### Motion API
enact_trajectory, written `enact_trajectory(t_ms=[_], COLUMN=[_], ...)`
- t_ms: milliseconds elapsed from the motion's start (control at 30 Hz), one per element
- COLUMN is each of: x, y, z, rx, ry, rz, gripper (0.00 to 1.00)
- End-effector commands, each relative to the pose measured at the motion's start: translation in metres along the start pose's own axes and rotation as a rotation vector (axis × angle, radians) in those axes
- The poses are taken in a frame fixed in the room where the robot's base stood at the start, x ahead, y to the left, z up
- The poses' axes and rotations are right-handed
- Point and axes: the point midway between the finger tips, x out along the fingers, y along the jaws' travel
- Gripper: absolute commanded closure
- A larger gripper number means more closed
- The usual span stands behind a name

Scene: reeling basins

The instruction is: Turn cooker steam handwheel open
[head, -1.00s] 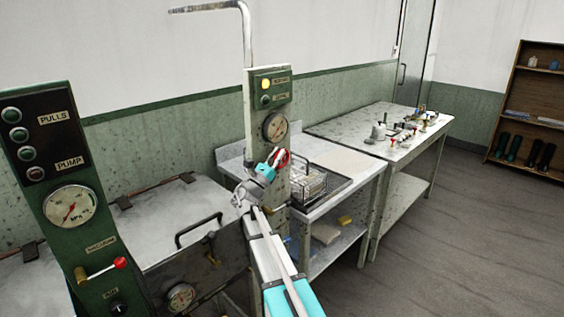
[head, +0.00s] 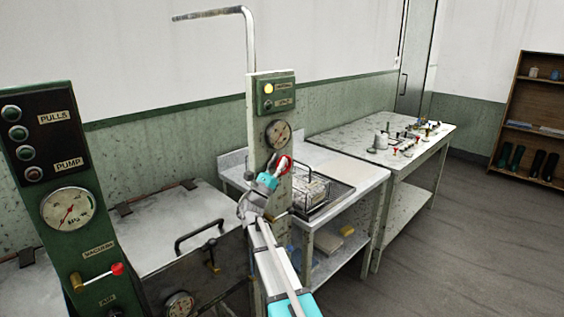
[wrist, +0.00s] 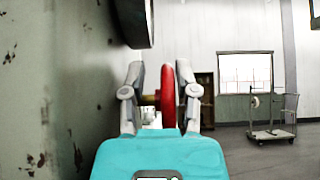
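The red handwheel (head: 285,163) sits low on the front of the green-and-white cooker column (head: 257,140), below its gauge. In the wrist view the handwheel (wrist: 168,97) is seen edge-on, with a short brass stem to its left. My gripper (head: 277,170) is at the handwheel. In the wrist view my gripper (wrist: 160,72) has one finger on each side of the rim. The right finger is very close to the rim; whether it touches is unclear. A gap shows between the left finger and the wheel, so the fingers look open around it.
A dark gauge body hangs just above the fingers in the wrist view, and the column face (wrist: 50,100) is close on the left. A wire basket (head: 312,190) stands on the bench to the right. A control panel (head: 65,190) stands at the left.

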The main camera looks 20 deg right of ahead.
Motion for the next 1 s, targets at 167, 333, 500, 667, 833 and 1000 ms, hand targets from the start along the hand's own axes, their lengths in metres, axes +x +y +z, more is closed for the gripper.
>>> enact_trajectory(t_ms=[167, 333, 500, 667, 833, 1000], x=[0.0, 0.001, 0.001, 0.001, -0.001, -0.007], y=[-0.001, -0.002, -0.003, -0.004, -0.005, -0.006], z=[0.0, 0.0, 0.002, 0.01, 0.023, 0.036], rx=[-0.001, -0.001, 0.001, 0.006, 0.016, 0.022], ry=[0.0, 0.0, 0.011, 0.055, 0.144, 0.261], rz=[-0.003, -0.005, -0.009, -0.019, -0.036, -0.052], gripper=[0.46, 0.46, 0.46, 0.46, 0.46, 0.46])
